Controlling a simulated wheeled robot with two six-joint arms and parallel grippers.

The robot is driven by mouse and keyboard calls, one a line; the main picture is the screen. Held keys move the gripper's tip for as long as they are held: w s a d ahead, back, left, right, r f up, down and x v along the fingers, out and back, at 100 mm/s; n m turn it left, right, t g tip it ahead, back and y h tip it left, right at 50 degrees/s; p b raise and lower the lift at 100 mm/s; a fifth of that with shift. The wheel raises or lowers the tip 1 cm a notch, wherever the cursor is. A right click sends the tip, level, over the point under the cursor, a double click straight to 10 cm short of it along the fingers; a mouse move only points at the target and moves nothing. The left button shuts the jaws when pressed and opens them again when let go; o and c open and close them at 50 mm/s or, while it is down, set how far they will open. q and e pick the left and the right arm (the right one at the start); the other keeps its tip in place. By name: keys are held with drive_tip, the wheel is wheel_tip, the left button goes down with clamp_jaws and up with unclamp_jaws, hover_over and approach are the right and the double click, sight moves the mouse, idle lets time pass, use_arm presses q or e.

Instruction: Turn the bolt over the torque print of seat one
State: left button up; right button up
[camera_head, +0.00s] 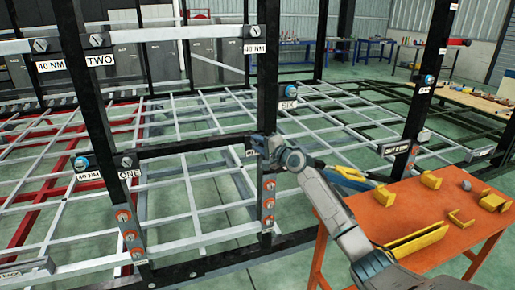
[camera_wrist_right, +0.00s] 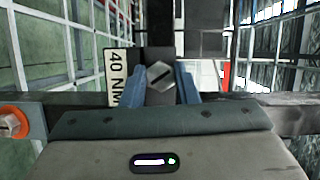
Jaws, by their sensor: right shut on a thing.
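My right gripper (camera_head: 264,146) is at the dark middle post, at the right end of the black crossbar. In the right wrist view, its blue fingers (camera_wrist_right: 174,84) are shut on a slotted bolt head (camera_wrist_right: 160,74), with a "40 NM" torque print (camera_wrist_right: 117,77) beside it. In the head view, that bolt is hidden by the gripper. The "ONE" label (camera_head: 129,174) is on the left post under a grey bolt (camera_head: 127,162). Another "40 NM" print (camera_head: 90,177) sits left of it, under a blue-headed bolt (camera_head: 81,162). My left gripper is not in view.
Seat "TWO" (camera_head: 100,60) is on the upper beam, with its own bolts. Orange-ringed bolts (camera_head: 268,202) run down the middle post. An orange table (camera_head: 400,212) with yellow brackets (camera_head: 431,180) stands at the right, near my right arm. The pale lattice frame lies behind.

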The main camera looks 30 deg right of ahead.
drive_tip(key=shift+f+m, duration=0.35)
drive_tip(key=shift+m, duration=0.05)
drive_tip(key=o, duration=0.7)
drive_tip(key=shift+s, duration=0.1)
drive_tip(key=o, duration=0.3)
drive_tip(key=shift+d, duration=0.1)
drive_tip(key=shift+s+r, duration=0.1)
drive_tip(key=shift+r, duration=0.1)
drive_tip(key=s+d+b, duration=0.1)
drive_tip(key=s, duration=0.9)
drive_tip(key=shift+s+d, duration=0.35)
drive_tip(key=shift+d, duration=0.05)
